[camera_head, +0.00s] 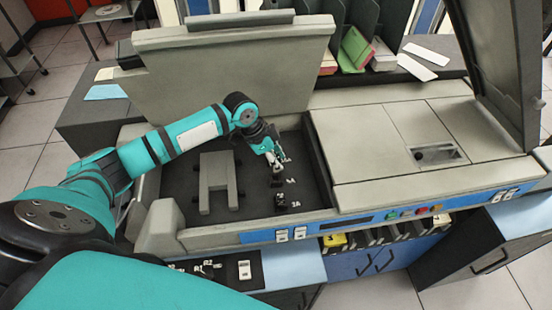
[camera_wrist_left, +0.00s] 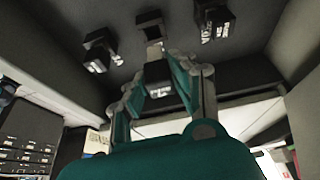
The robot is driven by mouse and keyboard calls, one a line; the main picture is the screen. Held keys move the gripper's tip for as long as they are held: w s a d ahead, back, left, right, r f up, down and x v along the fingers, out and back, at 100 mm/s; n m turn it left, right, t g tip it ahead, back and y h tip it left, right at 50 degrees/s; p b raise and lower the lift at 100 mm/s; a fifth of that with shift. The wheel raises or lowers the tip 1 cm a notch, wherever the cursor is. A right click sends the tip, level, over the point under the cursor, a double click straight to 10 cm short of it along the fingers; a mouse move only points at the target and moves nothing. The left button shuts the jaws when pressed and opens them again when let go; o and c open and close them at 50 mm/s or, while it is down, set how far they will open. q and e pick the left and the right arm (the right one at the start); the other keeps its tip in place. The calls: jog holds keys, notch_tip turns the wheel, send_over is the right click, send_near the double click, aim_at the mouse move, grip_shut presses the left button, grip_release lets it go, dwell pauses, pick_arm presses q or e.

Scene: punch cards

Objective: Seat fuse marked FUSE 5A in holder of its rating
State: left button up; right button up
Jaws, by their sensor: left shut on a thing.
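My left gripper (camera_head: 277,160) reaches down into the open machine bay. In the left wrist view its fingers (camera_wrist_left: 160,92) are shut on a small dark block with pale marks, the fuse (camera_wrist_left: 157,71); its marking is not readable. The fuse is just below a dark holder (camera_wrist_left: 153,32) in that picture; whether they touch I cannot tell. Two more holders show there, one at left (camera_wrist_left: 98,50) and one at right (camera_wrist_left: 215,22). In the head view one holder (camera_head: 277,181) lies just below the gripper and another (camera_head: 280,201) nearer the front, with small white rating labels beside them. My right gripper is not in view.
A grey bracket (camera_head: 205,190) stands in the bay left of the holders. The raised lid (camera_head: 215,70) is behind the arm. The bay's front wall carries a blue strip (camera_head: 345,219) with buttons. A closed grey cover (camera_head: 390,135) lies to the right.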

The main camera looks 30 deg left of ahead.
pick_arm(q)
jog(key=shift+f+b, duration=1.65)
jog(key=shift+f, duration=0.05)
jog(key=shift+f+b, duration=0.55)
jog(key=shift+f, duration=0.7)
jog(key=o, duration=1.1)
jog(key=shift+c, duration=0.2)
jog(key=shift+r, duration=0.1)
jog(key=v, duration=1.1)
jog(key=shift+a+r, duration=0.2)
jog(key=shift+r, duration=0.15)
